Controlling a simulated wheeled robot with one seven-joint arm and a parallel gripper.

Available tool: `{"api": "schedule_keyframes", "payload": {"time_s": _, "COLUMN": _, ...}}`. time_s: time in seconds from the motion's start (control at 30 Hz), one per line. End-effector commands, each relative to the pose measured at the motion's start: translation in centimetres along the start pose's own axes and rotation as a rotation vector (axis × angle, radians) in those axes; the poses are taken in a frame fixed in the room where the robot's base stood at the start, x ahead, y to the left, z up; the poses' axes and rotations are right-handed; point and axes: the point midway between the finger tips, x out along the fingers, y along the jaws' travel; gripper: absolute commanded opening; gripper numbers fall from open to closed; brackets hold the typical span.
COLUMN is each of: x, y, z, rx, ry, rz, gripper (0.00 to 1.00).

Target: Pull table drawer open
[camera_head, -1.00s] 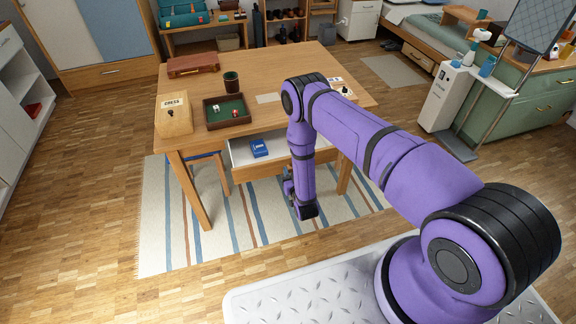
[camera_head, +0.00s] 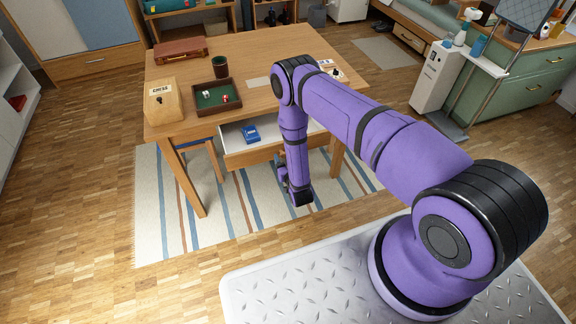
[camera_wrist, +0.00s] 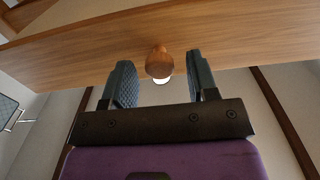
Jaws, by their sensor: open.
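The table drawer (camera_head: 250,157) stands partly out from under the wooden table, with its pale inside showing. A blue box (camera_head: 250,133) lies in it. In the wrist view, the wooden drawer front (camera_wrist: 250,35) crosses the top and carries a round brown knob (camera_wrist: 159,62). My gripper (camera_wrist: 161,78) is open, with one finger on each side of the knob and visible gaps between. In the head view, my gripper (camera_head: 281,168) is low at the drawer front, mostly hidden by my arm. The right part of the drawer is also hidden behind my arm.
The wooden tabletop (camera_head: 240,62) holds a chess box (camera_head: 163,104), a dice tray (camera_head: 198,107), a dark cup (camera_head: 220,67) and a red-brown case (camera_head: 180,50). A striped rug (camera_head: 225,215) lies below. Open floor (camera_head: 85,180) is at left.

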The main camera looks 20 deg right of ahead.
Motion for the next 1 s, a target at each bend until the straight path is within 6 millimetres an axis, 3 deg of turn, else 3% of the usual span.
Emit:
{"api": "schedule_keyframes", "payload": {"time_s": 0.4, "x": -8.0, "y": 0.0, "z": 0.1, "rx": -0.001, "ry": -0.005, "rz": -0.002, "gripper": 0.54}}
{"api": "schedule_keyframes", "payload": {"time_s": 1.0, "x": -9.9, "y": -0.1, "z": 0.3, "rx": -0.004, "ry": -0.012, "rz": -0.004, "gripper": 0.54}}
